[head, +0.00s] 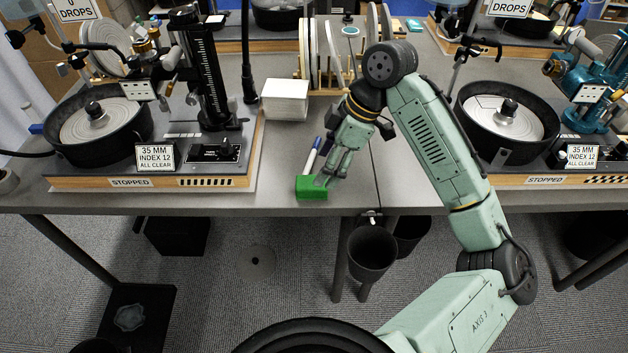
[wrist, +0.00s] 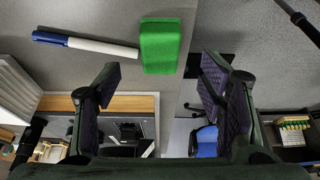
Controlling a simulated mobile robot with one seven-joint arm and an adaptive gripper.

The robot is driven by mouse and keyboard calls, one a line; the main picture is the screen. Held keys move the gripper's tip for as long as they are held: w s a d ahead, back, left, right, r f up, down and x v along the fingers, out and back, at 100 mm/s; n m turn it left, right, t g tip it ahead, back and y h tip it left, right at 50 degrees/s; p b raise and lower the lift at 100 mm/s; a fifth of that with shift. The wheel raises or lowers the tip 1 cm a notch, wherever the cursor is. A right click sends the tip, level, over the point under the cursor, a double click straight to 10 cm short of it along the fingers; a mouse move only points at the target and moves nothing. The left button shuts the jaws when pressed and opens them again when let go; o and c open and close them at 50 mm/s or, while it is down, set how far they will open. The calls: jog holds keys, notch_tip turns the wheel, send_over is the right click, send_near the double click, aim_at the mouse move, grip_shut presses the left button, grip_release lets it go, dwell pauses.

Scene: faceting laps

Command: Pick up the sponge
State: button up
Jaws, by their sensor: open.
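The green sponge (head: 311,187) lies on the grey bench at its front edge, in the middle of the head view. In the wrist view the sponge (wrist: 160,46) shows at the top, between and beyond my fingertips. My gripper (head: 328,178) is just above and behind the sponge in the head view, close to its right part. In the wrist view my gripper (wrist: 160,72) has its fingers spread wide with nothing between the pads. I cannot tell whether a fingertip touches the sponge.
A blue-capped white marker (wrist: 85,45) lies beside the sponge. Faceting machines stand left (head: 97,120) and right (head: 507,120). A dark bin (head: 371,250) hangs below the bench edge.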

aim_at(312, 187)
jog(key=shift+p+x, duration=0.9)
jog(key=shift+x, duration=2.3)
jog(key=shift+a, duration=0.1)
jog(key=shift+c, duration=0.3)
jog(key=c, duration=1.1)
